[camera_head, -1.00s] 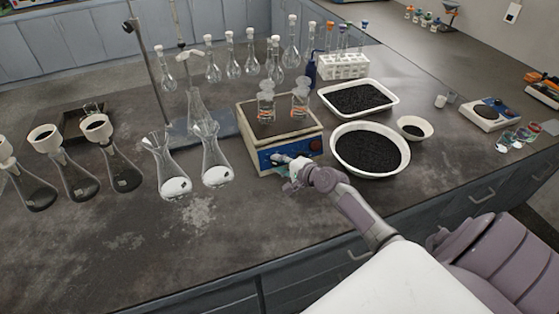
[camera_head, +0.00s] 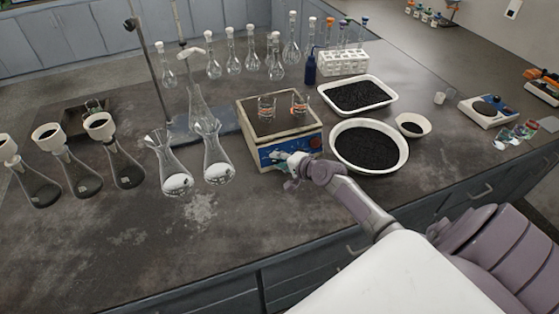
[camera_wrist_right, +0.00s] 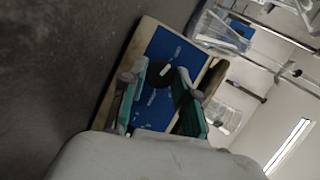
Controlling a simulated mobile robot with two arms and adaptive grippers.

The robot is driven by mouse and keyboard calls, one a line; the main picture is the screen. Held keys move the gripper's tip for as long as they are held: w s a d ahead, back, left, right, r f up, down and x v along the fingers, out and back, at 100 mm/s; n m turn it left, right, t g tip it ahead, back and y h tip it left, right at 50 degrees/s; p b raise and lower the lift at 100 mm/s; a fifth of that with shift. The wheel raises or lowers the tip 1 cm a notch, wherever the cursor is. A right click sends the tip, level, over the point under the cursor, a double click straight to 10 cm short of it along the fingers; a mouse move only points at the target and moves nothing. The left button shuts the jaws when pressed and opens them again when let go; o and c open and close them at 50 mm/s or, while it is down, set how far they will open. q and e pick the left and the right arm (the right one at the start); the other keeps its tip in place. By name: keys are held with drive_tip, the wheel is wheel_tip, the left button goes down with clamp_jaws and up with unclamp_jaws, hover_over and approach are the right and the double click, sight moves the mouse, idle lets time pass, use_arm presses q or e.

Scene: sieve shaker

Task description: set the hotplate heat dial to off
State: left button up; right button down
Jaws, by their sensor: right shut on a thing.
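The hotplate (camera_head: 257,137) is a cream box with a dark top and a blue front panel (camera_head: 306,144). My right gripper (camera_head: 283,161) is at the left part of that panel. In the right wrist view, the dark round dial (camera_wrist_right: 160,76) with a white pointer mark sits between the two teal fingers of my right gripper (camera_wrist_right: 163,82), which is shut on it. In that view the pointer slants across the dial; I cannot read the setting. In the head view the gripper hides the dial. My left gripper is not in view.
Two small beakers (camera_head: 266,107) with orange contents stand on the hotplate. A white bowl of black granules (camera_head: 398,163) is close to its right. Two conical flasks (camera_head: 217,165) stand to its left.

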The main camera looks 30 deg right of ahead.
drive_tip(key=c, duration=0.9)
unclamp_jaws()
drive_tip(key=shift+o, duration=0.2)
drive_tip(key=shift+s, duration=0.1)
drive_tip(key=v, duration=1.1)
drive_tip(key=shift+s+r, duration=0.15)
drive_tip(key=shift+s, duration=0.25)
